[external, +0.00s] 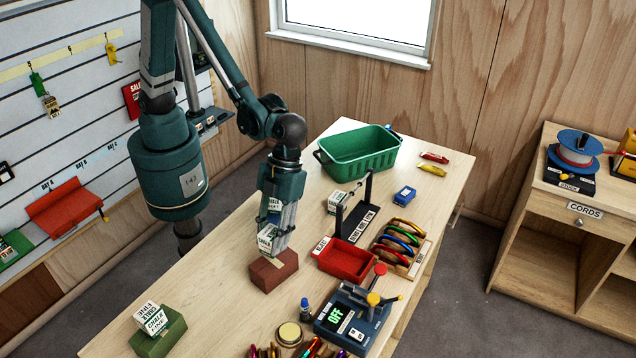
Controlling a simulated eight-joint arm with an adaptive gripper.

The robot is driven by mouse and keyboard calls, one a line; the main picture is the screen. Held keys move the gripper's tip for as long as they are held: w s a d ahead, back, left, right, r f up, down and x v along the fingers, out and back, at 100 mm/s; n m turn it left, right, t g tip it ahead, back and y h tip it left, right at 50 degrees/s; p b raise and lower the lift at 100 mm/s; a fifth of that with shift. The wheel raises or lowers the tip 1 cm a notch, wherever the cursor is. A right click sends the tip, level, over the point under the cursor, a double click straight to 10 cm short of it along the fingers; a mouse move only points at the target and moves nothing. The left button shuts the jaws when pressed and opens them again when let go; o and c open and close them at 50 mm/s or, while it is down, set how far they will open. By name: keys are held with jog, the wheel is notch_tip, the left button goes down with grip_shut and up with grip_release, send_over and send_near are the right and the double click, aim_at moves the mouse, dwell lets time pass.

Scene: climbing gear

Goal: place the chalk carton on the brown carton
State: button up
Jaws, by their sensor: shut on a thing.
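The brown carton (274,272) lies on the table near the middle of the external view. My gripper (276,240) points down over it and is shut on the white chalk carton (266,239), which has dark lettering. The chalk carton is directly above the brown carton's top, upright or nearly so. I cannot tell whether the two touch. The fingers hide part of the chalk carton. Another white carton with chalk lettering (152,319) sits on a green box (160,336) at the table's near left.
A red tray (345,262), a black bar stand (352,215) and a white carton (338,201) stand to the right. A green basket (357,153) is at the back. A blue device (350,318) and a round tin (289,334) are in front. Table left of the brown carton is clear.

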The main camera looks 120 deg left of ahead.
jog(key=shift+f, duration=2.1)
jog(key=shift+f, duration=0.2)
jog(key=o, duration=0.9)
jog(key=shift+o, duration=0.2)
jog(key=shift+r, duration=0.1)
jog(key=shift+r, duration=0.2)
jog(key=v, duration=1.2)
jog(key=shift+f, duration=0.1)
jog(key=shift+a, duration=0.1)
